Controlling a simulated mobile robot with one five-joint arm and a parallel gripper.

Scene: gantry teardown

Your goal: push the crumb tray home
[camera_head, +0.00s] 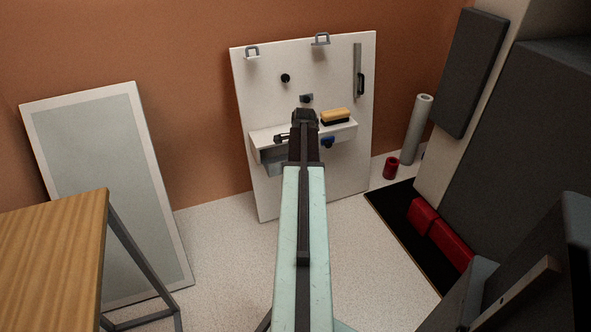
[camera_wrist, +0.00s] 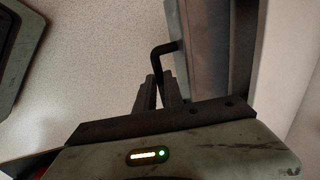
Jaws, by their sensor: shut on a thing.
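The crumb tray (camera_head: 273,166) is a grey box under the left part of the white shelf on the standing board. My arm hides its right part in the head view. In the wrist view the tray (camera_wrist: 201,55) is a long grey piece along the white board, with a black bent handle (camera_wrist: 159,57) standing out from it. My gripper (camera_wrist: 159,88) is shut on the handle, its two dark fingers close together at the lower part of it. I cannot tell from the head view how far out the tray stands; my arm covers the fingertips there.
A yellow-topped brush (camera_head: 335,116) lies on the shelf (camera_head: 342,127), right of my arm. Dark panels stand right; the middle floor is clear.

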